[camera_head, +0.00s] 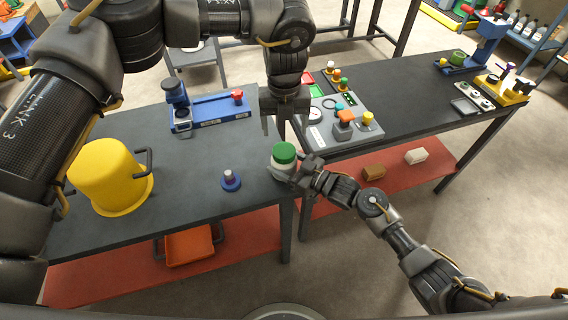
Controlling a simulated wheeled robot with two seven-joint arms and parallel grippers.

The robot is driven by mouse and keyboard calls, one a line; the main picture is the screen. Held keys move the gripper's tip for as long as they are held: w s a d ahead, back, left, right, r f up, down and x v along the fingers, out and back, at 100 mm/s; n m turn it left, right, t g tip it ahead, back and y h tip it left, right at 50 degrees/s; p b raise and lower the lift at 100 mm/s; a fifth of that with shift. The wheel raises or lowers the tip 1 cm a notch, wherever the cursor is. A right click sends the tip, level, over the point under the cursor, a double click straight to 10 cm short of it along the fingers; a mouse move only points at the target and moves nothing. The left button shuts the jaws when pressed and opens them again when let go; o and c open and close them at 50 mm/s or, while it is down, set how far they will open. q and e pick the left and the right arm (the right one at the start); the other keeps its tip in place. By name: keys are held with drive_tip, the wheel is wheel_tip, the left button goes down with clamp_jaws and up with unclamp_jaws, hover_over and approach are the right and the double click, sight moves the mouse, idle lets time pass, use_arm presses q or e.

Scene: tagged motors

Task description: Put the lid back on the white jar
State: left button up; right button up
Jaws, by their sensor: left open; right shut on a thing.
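The white jar (283,164) is at the right edge of the near-left table. A green lid (284,151) sits on top of the jar; whether it is fully seated cannot be told. My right gripper (291,172) is shut on the white jar from the right, low on its side. My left gripper (284,128) points down just above the green lid, with its fingers apart and nothing between them. Part of the jar's lower side is hidden by the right gripper.
A blue fixture (212,110) is at the back. A grey panel with buttons (335,132) stands on the right table. An orange bin (188,246) is on the lower shelf.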

sight(284, 150)
use_arm(q)
drive_tip(key=n, duration=0.7)
drive_tip(key=shift+a+n, duration=0.1)
drive_tip(key=shift+n, duration=0.2)
drive_tip(key=shift+f, duration=4)
drive_tip(key=c, duration=1)
drive_tip(key=o, duration=1.2)
drive_tip(key=shift+c, duration=0.2)
drive_tip(key=shift+r, duration=0.15)
wheel_tip(284, 150, up, 12)
